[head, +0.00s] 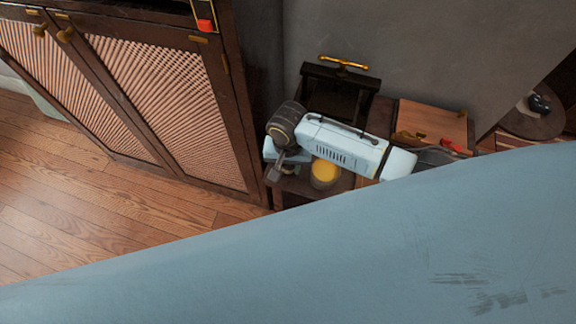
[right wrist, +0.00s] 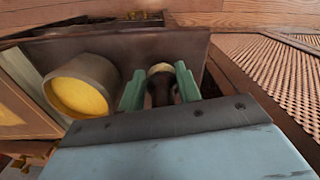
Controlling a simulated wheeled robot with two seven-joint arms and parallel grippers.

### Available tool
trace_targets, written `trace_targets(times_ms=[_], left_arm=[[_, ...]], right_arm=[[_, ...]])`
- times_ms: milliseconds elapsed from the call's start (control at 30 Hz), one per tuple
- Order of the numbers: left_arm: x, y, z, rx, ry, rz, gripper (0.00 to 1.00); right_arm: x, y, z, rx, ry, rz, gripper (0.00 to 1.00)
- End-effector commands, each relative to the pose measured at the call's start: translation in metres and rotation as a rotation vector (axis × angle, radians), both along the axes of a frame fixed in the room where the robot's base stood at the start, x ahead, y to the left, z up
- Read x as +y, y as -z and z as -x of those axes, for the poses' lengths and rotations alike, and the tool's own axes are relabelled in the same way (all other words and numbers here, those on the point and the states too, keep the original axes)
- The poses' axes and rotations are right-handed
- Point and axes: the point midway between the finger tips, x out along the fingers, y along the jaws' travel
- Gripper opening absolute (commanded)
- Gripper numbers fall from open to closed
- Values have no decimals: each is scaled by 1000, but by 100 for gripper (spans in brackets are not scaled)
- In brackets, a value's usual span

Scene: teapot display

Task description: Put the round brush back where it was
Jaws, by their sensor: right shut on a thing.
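My right gripper (right wrist: 160,88) has its two green fingers closed around a small dark thing with a pale yellowish rounded top, which looks like the round brush (right wrist: 160,71). Its lower part is hidden between the fingers. In the head view the right gripper (head: 274,172) is at the left end of the small dark wooden stand, and I cannot make out the brush there. I cannot tell whether the brush touches the stand. My left gripper is not in view.
A round container with a yellow top (head: 325,173) stands close to the right gripper; it also shows in the wrist view (right wrist: 80,88). A dark box with a gold handle (head: 343,64) is behind. A lattice-door cabinet (head: 150,80) is close on the left. Wooden floor (head: 90,190) is clear.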

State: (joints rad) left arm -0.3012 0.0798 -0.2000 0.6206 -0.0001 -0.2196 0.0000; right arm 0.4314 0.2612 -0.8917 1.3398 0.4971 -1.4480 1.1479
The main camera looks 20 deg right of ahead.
Motion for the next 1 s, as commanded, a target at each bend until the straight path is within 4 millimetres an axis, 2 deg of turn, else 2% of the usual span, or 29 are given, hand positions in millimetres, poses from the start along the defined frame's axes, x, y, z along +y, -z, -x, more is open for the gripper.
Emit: trace_targets(times_ms=[400, 433, 600, 867, 1000], left_arm=[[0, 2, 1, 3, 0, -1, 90], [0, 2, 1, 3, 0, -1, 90], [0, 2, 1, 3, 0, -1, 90], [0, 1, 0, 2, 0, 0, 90], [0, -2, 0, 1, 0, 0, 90]], right_arm=[[0, 7, 0, 0, 1, -1, 11], [0, 7, 0, 0, 1, -1, 35], [0, 7, 0, 0, 0, -1, 56], [0, 6, 0, -1, 0, -1, 56], [0, -5, -1, -2, -1, -2, 56]])
